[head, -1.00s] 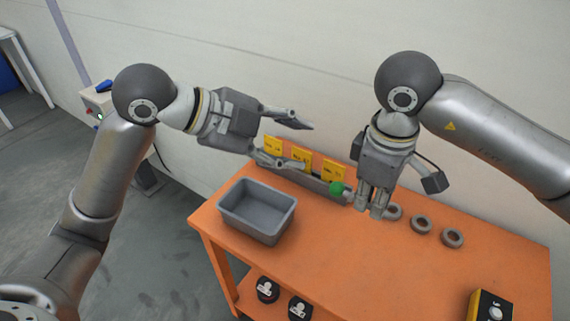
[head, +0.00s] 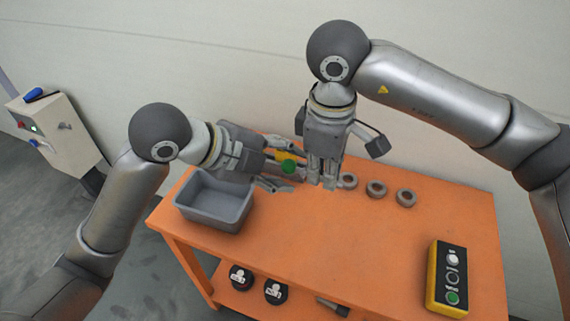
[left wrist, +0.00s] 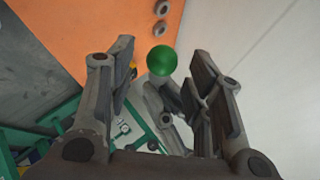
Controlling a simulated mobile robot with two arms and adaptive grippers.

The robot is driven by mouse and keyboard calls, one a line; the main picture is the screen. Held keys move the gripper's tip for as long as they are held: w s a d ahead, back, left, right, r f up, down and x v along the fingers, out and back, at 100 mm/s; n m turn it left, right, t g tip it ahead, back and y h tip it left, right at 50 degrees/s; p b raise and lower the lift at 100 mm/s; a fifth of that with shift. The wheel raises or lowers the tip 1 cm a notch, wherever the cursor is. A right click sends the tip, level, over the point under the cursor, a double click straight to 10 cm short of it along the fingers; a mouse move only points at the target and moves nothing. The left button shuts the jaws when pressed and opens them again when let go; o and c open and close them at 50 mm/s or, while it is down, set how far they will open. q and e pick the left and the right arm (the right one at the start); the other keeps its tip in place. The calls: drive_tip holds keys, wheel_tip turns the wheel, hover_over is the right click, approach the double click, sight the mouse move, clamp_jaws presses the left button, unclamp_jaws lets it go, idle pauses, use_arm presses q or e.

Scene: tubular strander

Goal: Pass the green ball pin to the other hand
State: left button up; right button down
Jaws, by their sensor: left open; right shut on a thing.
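The green ball pin (head: 288,166) shows its round green head between my two grippers, above the orange table. In the left wrist view the green ball (left wrist: 162,60) lies just beyond and between the spread fingers of my left gripper (left wrist: 160,90). My left gripper (head: 284,170) comes in from the left, open, with its fingers around the ball's sides; I cannot tell if they touch it. My right gripper (head: 322,180) points down beside the ball and is shut on the pin. The pin's shaft is hidden by the right fingers.
A grey bin (head: 214,200) stands on the table's left, below my left gripper. Grey rings (head: 377,189) lie in a row to the right. A yellow-black button box (head: 447,278) is at the front right. The table (head: 370,240) has clear middle space. A wall stands behind.

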use_arm(q)
drive_tip(key=shift+w+d+f, duration=0.2)
drive_tip(key=shift+d+f, duration=0.1)
drive_tip(key=shift+f, duration=0.05)
drive_tip(key=c, duration=0.9)
clamp_jaws()
use_arm(e)
drive_tip(key=c, duration=1.5)
unclamp_jaws()
drive_tip(key=shift+o, duration=0.2)
